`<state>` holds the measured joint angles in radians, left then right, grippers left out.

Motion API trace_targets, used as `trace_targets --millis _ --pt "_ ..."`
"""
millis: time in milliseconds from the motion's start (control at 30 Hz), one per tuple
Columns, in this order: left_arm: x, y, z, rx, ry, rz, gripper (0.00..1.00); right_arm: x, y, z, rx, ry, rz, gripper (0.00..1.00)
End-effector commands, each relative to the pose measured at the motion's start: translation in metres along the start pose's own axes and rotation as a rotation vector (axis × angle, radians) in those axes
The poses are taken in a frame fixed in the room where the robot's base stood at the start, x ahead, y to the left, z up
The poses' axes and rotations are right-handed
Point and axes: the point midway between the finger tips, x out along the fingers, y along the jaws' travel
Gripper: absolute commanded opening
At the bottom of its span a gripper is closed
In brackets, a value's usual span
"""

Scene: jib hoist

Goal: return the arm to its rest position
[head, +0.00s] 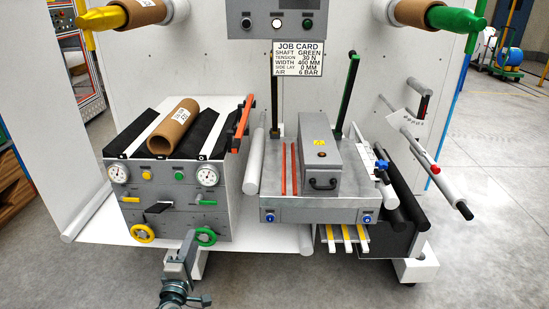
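My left gripper (188,243) reaches up from the bottom, left of centre, in the head view. Its fingertips are close to the green handwheel (205,237) on the front of the grey cabinet (215,215). I cannot tell whether they touch the wheel or whether the fingers are open or shut. No held object can be made out. My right gripper is not in view.
A yellow handwheel (143,234) is to the left. A cardboard core (174,126) lies on the cabinet top. Right of it stands a grey table (305,209) with a handled box (307,155). Rods stick out at right. Open floor (500,240) lies at far right.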

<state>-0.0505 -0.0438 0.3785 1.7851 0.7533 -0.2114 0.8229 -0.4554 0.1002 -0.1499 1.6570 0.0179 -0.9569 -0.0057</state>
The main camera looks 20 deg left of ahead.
Motion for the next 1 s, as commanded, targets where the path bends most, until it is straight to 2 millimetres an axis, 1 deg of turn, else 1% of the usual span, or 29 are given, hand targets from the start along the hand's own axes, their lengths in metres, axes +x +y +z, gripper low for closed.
trace_targets --millis 67,167,267,367,400,467,500,567,600,667,700,767,800,867,900,967,1000 --pt "0.0 -0.001 0.001 0.005 -0.002 -0.003 0.31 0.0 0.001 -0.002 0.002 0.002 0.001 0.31" --pt "-0.002 -0.009 0.005 0.032 -0.013 -0.022 0.31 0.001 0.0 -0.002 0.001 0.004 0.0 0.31" --pt "-0.007 -0.029 0.016 0.098 -0.039 -0.066 0.31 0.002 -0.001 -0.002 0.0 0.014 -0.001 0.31" --pt "-0.017 -0.06 0.033 0.208 -0.086 -0.132 0.31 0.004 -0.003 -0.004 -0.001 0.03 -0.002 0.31" --pt "-0.023 -0.076 0.042 0.264 -0.112 -0.166 0.31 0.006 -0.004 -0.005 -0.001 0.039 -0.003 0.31" --pt "-0.035 -0.103 0.055 0.359 -0.159 -0.217 0.31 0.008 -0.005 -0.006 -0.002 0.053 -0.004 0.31" --pt "-0.045 -0.122 0.064 0.427 -0.195 -0.253 0.31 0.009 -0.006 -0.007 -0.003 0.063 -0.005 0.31" --pt "-0.063 -0.152 0.078 0.533 -0.255 -0.306 0.31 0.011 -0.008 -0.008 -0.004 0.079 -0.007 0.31" --pt "-0.077 -0.172 0.086 0.606 -0.299 -0.339 0.31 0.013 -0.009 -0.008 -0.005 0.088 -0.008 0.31" --pt "-0.1 -0.201 0.097 0.716 -0.369 -0.384 0.31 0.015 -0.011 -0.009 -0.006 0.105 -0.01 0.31" --pt "-0.117 -0.219 0.104 0.786 -0.417 -0.413 0.31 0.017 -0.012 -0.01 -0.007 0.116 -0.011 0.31" --pt "-0.142 -0.246 0.113 0.89 -0.492 -0.449 0.31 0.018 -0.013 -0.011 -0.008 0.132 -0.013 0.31" --pt "-0.161 -0.263 0.118 0.959 -0.544 -0.472 0.31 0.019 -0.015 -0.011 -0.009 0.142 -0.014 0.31" --pt "-0.19 -0.287 0.124 1.061 -0.626 -0.501 0.31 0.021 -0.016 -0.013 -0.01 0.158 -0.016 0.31" --pt "-0.21 -0.303 0.127 1.127 -0.682 -0.517 0.31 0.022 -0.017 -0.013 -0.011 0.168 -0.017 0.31" --pt "-0.242 -0.324 0.13 1.222 -0.768 -0.536 0.31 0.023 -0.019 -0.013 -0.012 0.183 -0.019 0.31" --pt "-0.262 -0.336 0.132 1.283 -0.825 -0.545 0.31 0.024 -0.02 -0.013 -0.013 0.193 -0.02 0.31"
